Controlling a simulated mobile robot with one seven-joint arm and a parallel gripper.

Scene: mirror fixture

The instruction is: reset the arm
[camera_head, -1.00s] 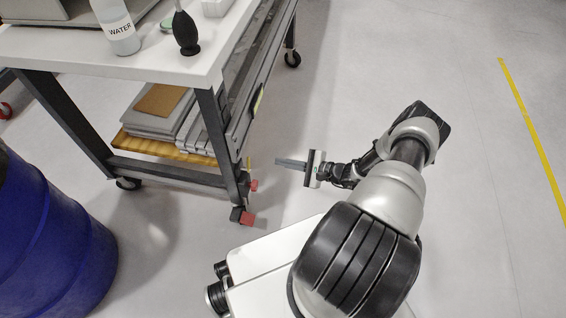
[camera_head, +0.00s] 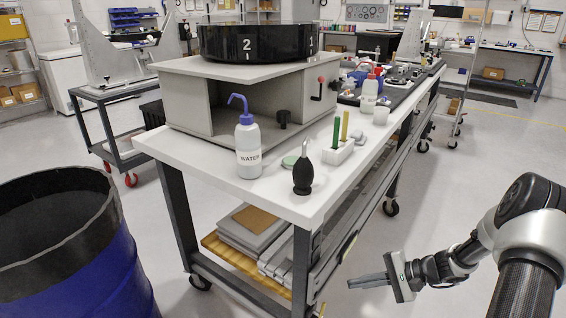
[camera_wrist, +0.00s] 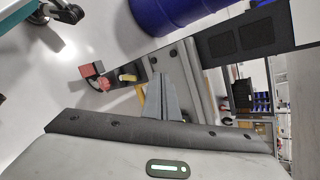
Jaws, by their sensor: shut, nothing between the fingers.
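My gripper (camera_head: 352,283) is at the lower right in the head view, to the right of the table's legs and below the tabletop. Its fingers lie together, pointing left toward the table, with nothing between them. In the wrist view the closed fingers (camera_wrist: 162,84) point up the picture toward the table's lower frame. My arm (camera_head: 530,240) bends in from the right edge, clear of the tabletop. I cannot tell how close the fingertips are to the table frame.
The white wheeled table (camera_head: 225,197) holds a water bottle (camera_head: 248,150), a black blower bulb (camera_head: 303,176) and a grey fixture with a black drum (camera_head: 255,42). A blue barrel (camera_head: 125,265) stands at the left. Floor (camera_head: 430,205) is free right of the table.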

